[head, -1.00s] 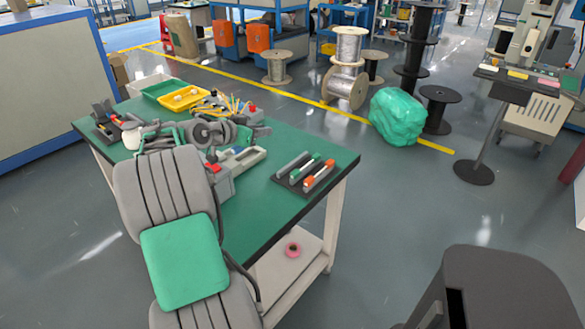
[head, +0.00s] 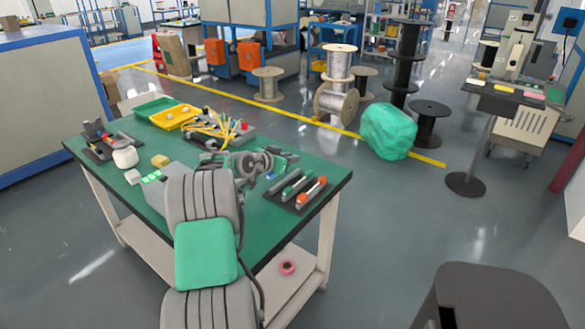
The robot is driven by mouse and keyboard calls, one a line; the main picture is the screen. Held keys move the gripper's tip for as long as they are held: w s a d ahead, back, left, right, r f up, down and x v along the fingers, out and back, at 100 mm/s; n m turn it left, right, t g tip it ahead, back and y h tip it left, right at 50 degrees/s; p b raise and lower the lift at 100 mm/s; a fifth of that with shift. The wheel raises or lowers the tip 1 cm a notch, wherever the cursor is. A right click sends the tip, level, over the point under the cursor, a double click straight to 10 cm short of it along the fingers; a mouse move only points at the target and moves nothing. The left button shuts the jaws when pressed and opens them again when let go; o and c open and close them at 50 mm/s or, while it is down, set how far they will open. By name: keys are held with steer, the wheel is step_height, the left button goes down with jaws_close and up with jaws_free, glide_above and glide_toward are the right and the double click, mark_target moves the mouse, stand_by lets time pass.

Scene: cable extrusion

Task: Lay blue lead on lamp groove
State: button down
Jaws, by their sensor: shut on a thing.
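My gripper (head: 276,161) is over the right half of the green table (head: 325,180), at the end of my grey and green arm. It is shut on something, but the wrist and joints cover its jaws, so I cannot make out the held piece. A dark rack (head: 297,190) with long grooves lies at the table's right end, just right of and nearer than my gripper. Grey, green and orange-white pieces lie in it. I cannot tell which groove is the lamp groove.
A box (head: 237,136) with yellow wires stands behind my gripper. Yellow (head: 176,117) and green (head: 153,107) trays are at the back left. Another dark rack (head: 101,147), a white round thing (head: 125,157) and a yellow block (head: 160,160) lie left. A pink roll (head: 287,267) is on the lower shelf.

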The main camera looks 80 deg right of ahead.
mark_target(293, 173)
steer(key=f, duration=0.2)
steer(key=d+f, duration=0.1)
steer(key=shift+s+f+b, duration=0.3)
steer(key=shift+s+f, duration=0.1)
steer(key=shift+f, duration=0.3)
steer(key=c, duration=1.3)
jaws_free()
steer(key=shift+a+r, duration=0.1)
steer(key=shift+c, duration=0.2)
steer(key=shift+r, duration=0.1)
